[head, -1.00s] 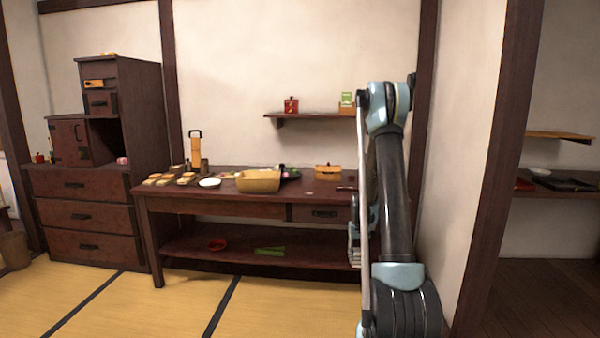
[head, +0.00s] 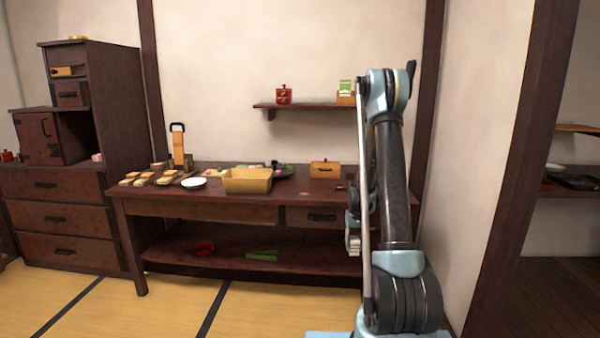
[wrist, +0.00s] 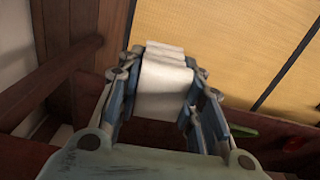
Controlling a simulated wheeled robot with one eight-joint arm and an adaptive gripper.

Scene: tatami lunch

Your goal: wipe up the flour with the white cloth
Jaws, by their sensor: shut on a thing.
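My gripper (wrist: 163,98) is shut on the white cloth (wrist: 165,75), which hangs folded between its fingers in the wrist view. In the head view the gripper is mostly hidden behind my arm; a pale bit shows at the arm's left side, near the right end of the dark wooden table (head: 240,212). I cannot make out any flour on the table from here.
A stepped cabinet (head: 60,215) stands left. Tatami in front is clear.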

